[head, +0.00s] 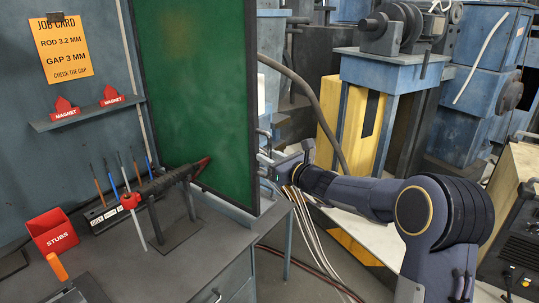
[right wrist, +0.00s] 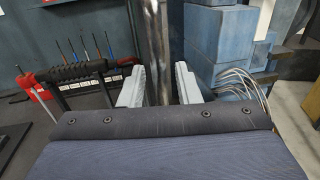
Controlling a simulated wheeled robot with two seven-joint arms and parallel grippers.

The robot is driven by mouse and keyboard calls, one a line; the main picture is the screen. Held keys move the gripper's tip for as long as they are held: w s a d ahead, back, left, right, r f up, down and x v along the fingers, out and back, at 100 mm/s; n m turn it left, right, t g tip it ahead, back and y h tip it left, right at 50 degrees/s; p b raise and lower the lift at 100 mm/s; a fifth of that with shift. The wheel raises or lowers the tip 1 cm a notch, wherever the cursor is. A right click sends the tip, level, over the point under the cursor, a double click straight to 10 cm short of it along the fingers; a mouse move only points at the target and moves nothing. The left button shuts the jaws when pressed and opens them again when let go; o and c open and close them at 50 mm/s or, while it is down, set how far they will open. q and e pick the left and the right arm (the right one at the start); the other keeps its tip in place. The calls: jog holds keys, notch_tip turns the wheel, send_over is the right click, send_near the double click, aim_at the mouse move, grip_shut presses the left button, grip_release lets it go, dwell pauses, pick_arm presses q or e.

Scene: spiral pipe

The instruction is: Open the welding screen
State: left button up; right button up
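The welding screen is a green panel (head: 195,90) in a dark frame, standing upright at the right end of the bench in the head view. My right gripper (head: 270,165) is at the screen's right edge, its fingertips partly hidden. In the right wrist view a shiny upright metal edge or post (right wrist: 157,40), seemingly the screen's edge, stands between the two pale fingers (right wrist: 160,88). The fingers are apart, with a gap showing on the right side. I cannot tell whether the left finger touches the post. My left gripper is not in view.
The bench (head: 200,255) carries a torch-like tool on a stand (head: 165,185), a rod rack (head: 105,215) and a red stubs box (head: 52,232). Cables (head: 305,225) hang right of the bench. Blue machines (head: 395,75) and a yellow block (head: 350,120) stand behind my right arm.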

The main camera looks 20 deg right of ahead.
jog(key=shift+w, duration=0.1)
grip_shut()
dwell(0.3)
